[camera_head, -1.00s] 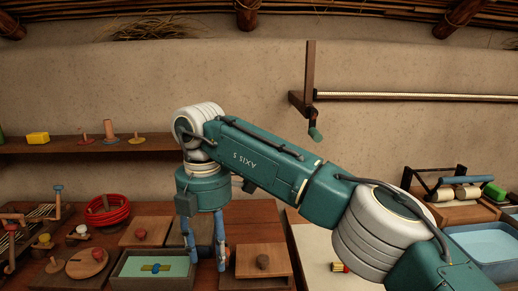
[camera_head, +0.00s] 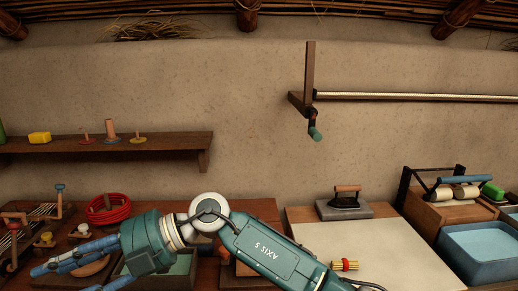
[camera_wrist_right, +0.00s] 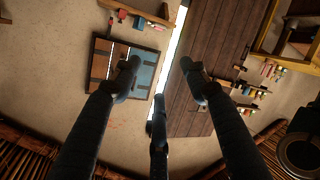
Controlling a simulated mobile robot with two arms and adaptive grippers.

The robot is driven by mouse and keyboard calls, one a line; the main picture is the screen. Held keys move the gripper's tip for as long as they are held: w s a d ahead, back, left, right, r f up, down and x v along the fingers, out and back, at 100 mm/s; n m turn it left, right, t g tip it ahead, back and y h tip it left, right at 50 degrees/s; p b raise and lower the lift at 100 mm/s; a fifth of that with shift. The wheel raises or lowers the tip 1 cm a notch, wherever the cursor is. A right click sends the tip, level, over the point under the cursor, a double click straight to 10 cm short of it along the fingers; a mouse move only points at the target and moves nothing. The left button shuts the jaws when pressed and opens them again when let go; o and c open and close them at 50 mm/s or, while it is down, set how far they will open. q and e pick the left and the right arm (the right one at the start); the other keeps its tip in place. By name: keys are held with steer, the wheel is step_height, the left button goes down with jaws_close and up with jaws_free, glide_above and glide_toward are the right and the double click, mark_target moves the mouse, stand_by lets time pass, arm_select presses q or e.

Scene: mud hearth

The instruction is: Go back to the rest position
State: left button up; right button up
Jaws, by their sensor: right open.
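My right arm comes in from the lower right of the head view. Its gripper (camera_head: 62,279) lies low at the left with its blue fingers pointing left, above the wooden table. The fingers are spread, with nothing between them. The right wrist view shows the three dark fingers of this gripper (camera_wrist_right: 158,82) apart and empty, with a wall, a plank door and shelves far beyond. The arm partly hides a grey tray (camera_head: 183,268) and a round wooden lid. My left gripper is not in view.
A red coil (camera_head: 108,212) and a rack with handles (camera_head: 25,228) stand near the gripper. An iron (camera_head: 346,199) on its stand, a pale board (camera_head: 385,247), a red-and-yellow bundle (camera_head: 344,265) and a blue basin (camera_head: 480,250) are at right. The air below the wall shelf (camera_head: 170,145) is clear.

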steer(key=w+d+r+m+t+y, duration=0.4)
steer(key=w+r+m+t+y, duration=0.15)
steer(key=r+y, duration=0.4)
steer(key=w+d+f+m+t+h, duration=0.2)
steer(key=w+d+m+t+h, duration=0.5)
steer(key=w+d+m+t, duration=0.7)
steer(key=s+d+f+m+t+h, duration=0.2)
steer(key=d+f+m+h, duration=1.05)
steer(key=d+f, duration=1)
steer(key=s+d+f+n+g+h, duration=0.1)
steer(key=s+d+f+g+h, duration=0.45)
steer(key=s+f, duration=0.7)
steer(key=s+d+f+n+g+y, duration=0.1)
steer(key=s+d+f+g, duration=0.15)
steer(key=s, duration=0.45)
steer(key=s+d+f+g, duration=0.2)
steer(key=s+f, duration=0.2)
steer(key=s, duration=0.2)
steer(key=s+d+f+n+g+y, duration=0.1)
steer(key=s+d+f+g, duration=0.25)
steer(key=s, duration=0.35)
steer(key=s+f+x, duration=0.1)
steer(key=s+x, duration=0.2)
steer(key=x, duration=0.8)
steer(key=s+x, duration=0.2)
steer(key=x, duration=1)
steer(key=s+d+f+g, duration=0.1)
steer(key=s+d+f, duration=0.2)
steer(key=s+f, duration=1.6)
steer(key=shift+g, duration=0.3)
